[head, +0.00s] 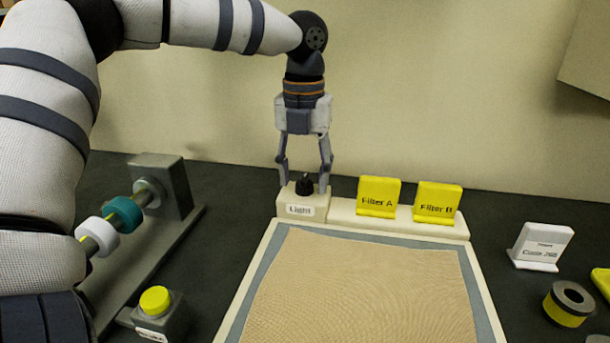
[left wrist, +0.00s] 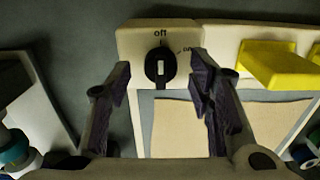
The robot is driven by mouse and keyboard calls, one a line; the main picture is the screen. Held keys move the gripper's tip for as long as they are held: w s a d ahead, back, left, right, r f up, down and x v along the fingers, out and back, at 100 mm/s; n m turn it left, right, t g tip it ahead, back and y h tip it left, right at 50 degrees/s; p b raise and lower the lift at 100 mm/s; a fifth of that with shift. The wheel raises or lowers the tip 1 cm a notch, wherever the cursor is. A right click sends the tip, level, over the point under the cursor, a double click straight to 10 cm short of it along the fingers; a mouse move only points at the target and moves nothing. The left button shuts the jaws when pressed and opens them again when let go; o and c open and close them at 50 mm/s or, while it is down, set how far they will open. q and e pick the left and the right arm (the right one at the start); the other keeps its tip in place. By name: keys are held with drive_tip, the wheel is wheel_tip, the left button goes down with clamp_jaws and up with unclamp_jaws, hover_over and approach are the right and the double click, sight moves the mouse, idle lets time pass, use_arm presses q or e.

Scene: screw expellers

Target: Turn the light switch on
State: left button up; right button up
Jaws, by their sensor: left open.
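The light switch is a black rotary knob (head: 305,185) on a cream block labelled "Light" (head: 301,208) at the back left corner of the framed panel. In the left wrist view the knob (left wrist: 160,66) has "off" printed above it and "on" to its upper right; its pointer is at "off". My left gripper (head: 305,186) points down over the block, open, with a finger on each side of the knob. In the left wrist view its fingers (left wrist: 160,72) stand apart, left and right of the knob, with gaps. My right gripper is out of view.
Yellow Filter A (head: 378,196) and Filter B (head: 437,202) tags stand just right of the switch. A cloth-covered panel (head: 360,290) lies in front. A roller device (head: 120,220) and a yellow button (head: 155,300) are at left. A white card (head: 540,246) and a ring (head: 569,303) are at right.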

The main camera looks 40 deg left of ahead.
use_arm(q)
drive_tip(key=shift+f, duration=0.4)
drive_tip(key=shift+w, duration=0.1)
clamp_jaws()
drive_tip(key=shift+r+m, duration=0.1)
drive_tip(key=shift+m, duration=0.2)
drive_tip(key=shift+m+p, duration=0.35)
drive_tip(key=shift+m, duration=0.65)
drive_tip(key=m, duration=0.3)
drive_tip(key=shift+m, duration=0.3)
drive_tip(key=m, duration=0.5)
drive_tip(key=shift+m, duration=0.3)
